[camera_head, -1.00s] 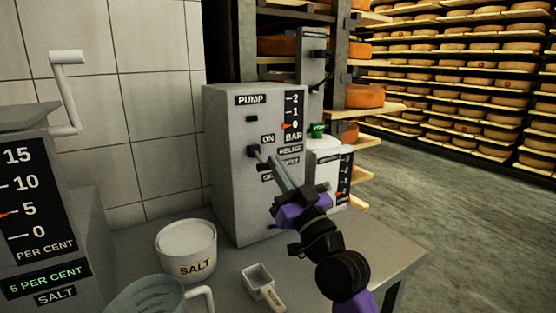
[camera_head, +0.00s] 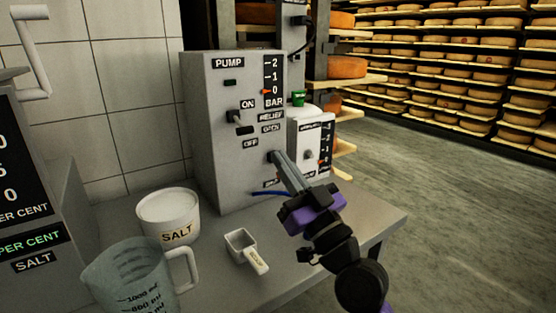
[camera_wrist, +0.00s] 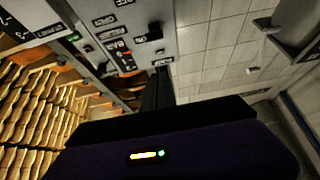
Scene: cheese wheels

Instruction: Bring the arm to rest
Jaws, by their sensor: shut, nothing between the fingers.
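My gripper (camera_head: 276,158) is shut and empty, its fingertips in front of the lower right part of the grey pump box (camera_head: 217,160) in the head view. I cannot tell whether the tips touch the box. The pump box has a switch (camera_head: 233,116) near the ON label and a gauge (camera_head: 273,80) with an orange pointer at 0. In the wrist view my closed fingers (camera_wrist: 159,75) point toward the panel of the box, below the black labels and a dark switch (camera_wrist: 149,36).
On the grey table (camera_head: 370,214) stand a white salt tub (camera_head: 165,205), a clear measuring jug (camera_head: 130,275) and a white scoop (camera_head: 241,243). Cheese shelves (camera_head: 450,70) and open floor lie to the right.

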